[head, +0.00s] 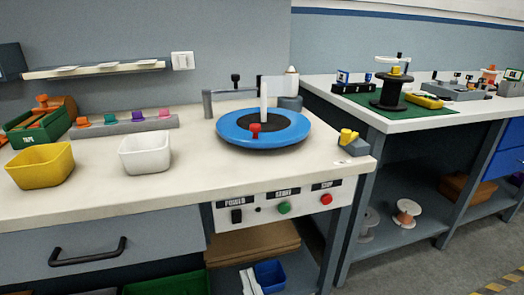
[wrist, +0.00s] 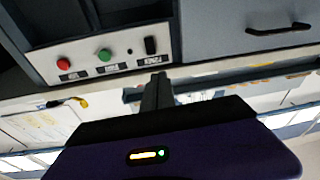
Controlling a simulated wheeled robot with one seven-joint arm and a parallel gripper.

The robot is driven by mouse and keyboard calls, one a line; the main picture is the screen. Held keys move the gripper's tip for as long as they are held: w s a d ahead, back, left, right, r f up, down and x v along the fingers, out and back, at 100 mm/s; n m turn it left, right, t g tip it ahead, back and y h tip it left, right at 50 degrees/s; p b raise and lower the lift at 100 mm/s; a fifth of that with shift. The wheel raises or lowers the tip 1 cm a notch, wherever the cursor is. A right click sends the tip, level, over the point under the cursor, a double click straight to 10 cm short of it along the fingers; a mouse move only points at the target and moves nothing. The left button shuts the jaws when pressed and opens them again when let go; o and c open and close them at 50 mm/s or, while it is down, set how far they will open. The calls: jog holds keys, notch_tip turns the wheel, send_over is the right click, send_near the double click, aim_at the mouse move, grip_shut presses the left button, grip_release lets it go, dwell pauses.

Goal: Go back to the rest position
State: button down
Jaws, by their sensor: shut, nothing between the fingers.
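My gripper (wrist: 156,76) shows only in the wrist view, with its dark fingers together and nothing held between them. Its dark purple body with a small lit indicator fills the bottom of that view. The wrist view shows the bench upside down. The fingertips appear just beside the control panel (wrist: 103,52), with its red button, green button and black switch; I cannot tell the gap between them. In the head view the control panel (head: 270,210) is on the bench front, and no part of my gripper shows there.
The bench (head: 200,184) carries a blue turntable (head: 229,130), a yellow bin (head: 41,167), a white bin (head: 145,153) and a row of coloured knobs. A drawer handle (head: 88,252) sticks out below. A second bench (head: 414,122) with spools stands at right. Open floor (head: 420,270) shows at lower right.

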jog(key=s+d+f+m+g+h, duration=0.2)
jog(key=s+d+f+h, duration=0.15)
jog(key=s+d, duration=0.95)
jog(key=s+d+f+m+g+h, duration=0.25)
jog(key=s+d+f, duration=0.45)
jog(key=s, duration=1.1)
notch_tip(320, 180, up, 26)
jog(key=d+p, duration=0.2)
jog(key=p, duration=2.1)
jog(key=shift+w+t+h, duration=0.25)
jog(key=shift+t+h, duration=0.1)
jog(key=shift+h, duration=0.05)
